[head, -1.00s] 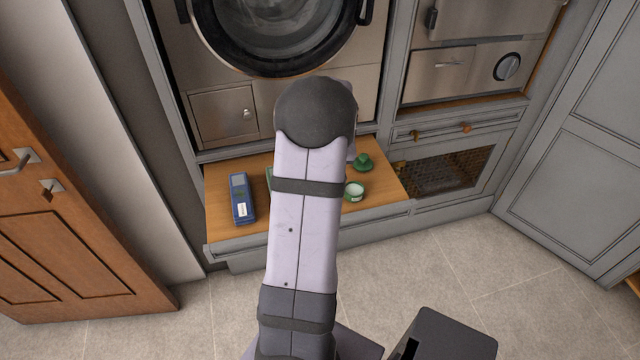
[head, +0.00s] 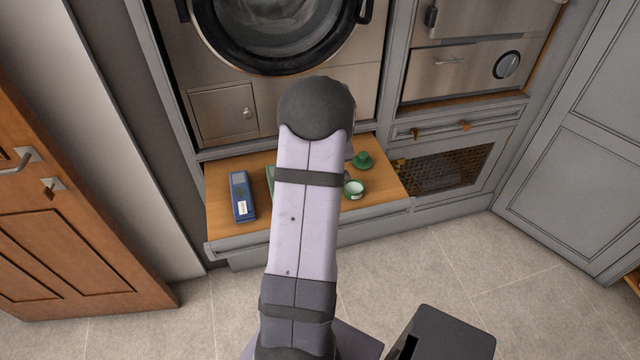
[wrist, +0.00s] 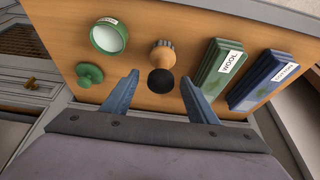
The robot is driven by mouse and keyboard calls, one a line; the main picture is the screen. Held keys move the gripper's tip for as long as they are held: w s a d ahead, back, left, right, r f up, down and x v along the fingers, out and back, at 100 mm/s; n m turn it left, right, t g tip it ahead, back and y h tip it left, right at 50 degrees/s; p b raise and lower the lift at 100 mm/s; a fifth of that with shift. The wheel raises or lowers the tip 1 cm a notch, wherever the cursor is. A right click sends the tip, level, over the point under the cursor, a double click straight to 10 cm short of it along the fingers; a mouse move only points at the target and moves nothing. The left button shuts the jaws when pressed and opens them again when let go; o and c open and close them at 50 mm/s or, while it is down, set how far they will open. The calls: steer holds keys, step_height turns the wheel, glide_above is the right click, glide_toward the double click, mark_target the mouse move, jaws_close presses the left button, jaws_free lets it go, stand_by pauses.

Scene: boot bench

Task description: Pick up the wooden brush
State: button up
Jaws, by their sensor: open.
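The wooden brush (wrist: 162,55) shows in the wrist view, on the wooden pull-out board (wrist: 143,20). It has a rounded tan wooden body, a grey tufted-looking far end and a black round end towards me. My gripper (wrist: 160,78) is open, with one finger on each side of the black end and a gap on both sides. Nothing is held. Whether the fingers are level with the brush or above it, I cannot tell. In the head view my arm hides the brush and the gripper.
Left of the brush in the wrist view are a green open tin (wrist: 108,38) and a green knobbed lid (wrist: 89,74). To the right lie a green box labelled WOOL (wrist: 222,68) and a blue box (wrist: 262,80). The blue box also shows in the head view (head: 241,195).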

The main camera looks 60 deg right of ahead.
steer(key=shift+p+x, duration=0.7)
steer(key=shift+x, duration=1.75)
steer(key=shift+w+d, duration=0.1)
steer(key=shift+w, duration=0.05)
steer(key=c, duration=1.1)
